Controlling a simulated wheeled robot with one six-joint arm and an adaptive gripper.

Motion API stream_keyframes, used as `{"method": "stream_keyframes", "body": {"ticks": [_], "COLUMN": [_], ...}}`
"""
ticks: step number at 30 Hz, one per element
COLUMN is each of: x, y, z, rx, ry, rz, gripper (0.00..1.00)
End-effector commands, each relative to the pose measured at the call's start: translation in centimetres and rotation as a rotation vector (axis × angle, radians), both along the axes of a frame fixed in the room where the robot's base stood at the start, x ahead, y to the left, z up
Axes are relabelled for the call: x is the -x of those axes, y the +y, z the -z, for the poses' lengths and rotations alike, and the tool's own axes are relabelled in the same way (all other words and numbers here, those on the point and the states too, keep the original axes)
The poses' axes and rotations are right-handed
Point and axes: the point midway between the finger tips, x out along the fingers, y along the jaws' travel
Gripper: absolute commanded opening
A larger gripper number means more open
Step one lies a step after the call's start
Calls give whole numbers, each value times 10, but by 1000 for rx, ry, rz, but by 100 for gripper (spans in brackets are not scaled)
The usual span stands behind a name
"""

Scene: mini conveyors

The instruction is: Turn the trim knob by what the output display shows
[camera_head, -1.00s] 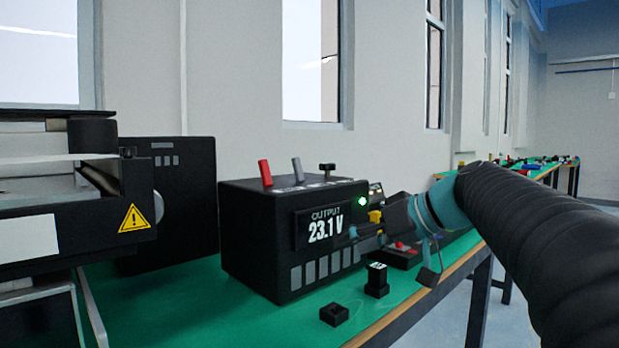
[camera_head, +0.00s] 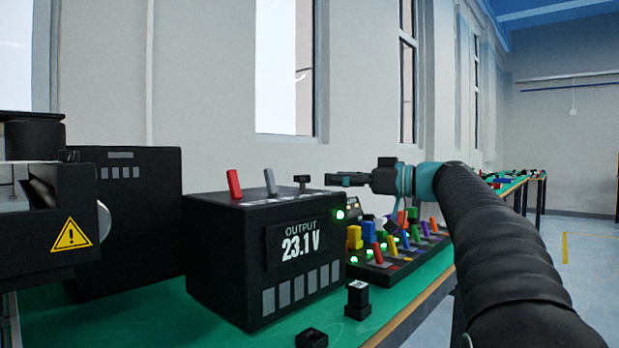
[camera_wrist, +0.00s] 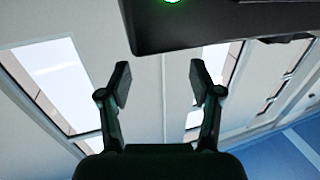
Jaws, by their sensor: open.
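The black power box (camera_head: 215,262) stands on the green bench top. Its output display (camera_head: 300,243) reads 23.1 V in white, with a lit green lamp (camera_head: 339,214) near the upper right corner. A black knob (camera_head: 303,180) stands on top of the box, likely the trim knob, right of a red lever (camera_head: 234,184) and a grey lever (camera_head: 270,182). My gripper (camera_head: 332,180) points left at about knob height, just right of the knob. In the wrist view my gripper (camera_wrist: 160,82) is open and empty, and the knob cannot be made out between its fingers.
A panel with several coloured switches (camera_head: 385,258) lies right of the box, below my arm. Small black blocks (camera_head: 357,296) (camera_head: 312,338) stand in front. A black machine with a warning sign (camera_head: 71,236) is at the left.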

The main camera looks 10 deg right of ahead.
Motion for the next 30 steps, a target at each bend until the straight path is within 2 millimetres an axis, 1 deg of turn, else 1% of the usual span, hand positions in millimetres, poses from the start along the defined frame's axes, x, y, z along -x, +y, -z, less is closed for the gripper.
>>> {"method": "stream_keyframes", "body": {"ticks": [1, 6, 12, 17, 25, 26, 27, 29, 30], "x": [-6, -24, -38, -43, -43, -43, -43, -43, -43], "y": [10, 34, 52, 58, 58, 58, 58, 58, 58], "z": [-1, -1, -1, 0, 0, 0, 0, 0, 0], "rx": [-1, -1, -1, -1, 0, 0, 0, 0, 0], "ry": [1, 2, 1, 1, 1, 1, 1, 1, 1], "rz": [-5, -6, -6, -5, -4, -4, -4, -4, -4], "gripper": [64, 64, 64, 64, 64, 57, 47, 32, 22]}}
